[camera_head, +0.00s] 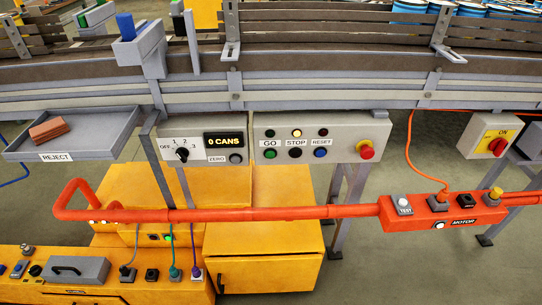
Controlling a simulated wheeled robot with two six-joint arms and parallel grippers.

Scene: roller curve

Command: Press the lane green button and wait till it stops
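A grey control panel (262,125) hangs under the conveyor at the picture's middle. Its green button (270,154) is labelled GO. A black button (295,153) labelled STOP and a blue button (320,153) labelled RESET sit to its right. The lamp above STOP (296,133) glows yellow; the lamps above GO and RESET look dark. A red mushroom knob (366,150) is at the panel's right end. The panel to the left has a display (225,141) reading "0 CANS", a dial (182,153) and a ZERO button (235,158). Neither gripper is in view.
An orange-red rail (260,213) with a MOTOR box (440,208) crosses in front, below the panels. Yellow cabinets (265,235) stand below. Blue-rimmed cans (470,9) are on the conveyor at upper right.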

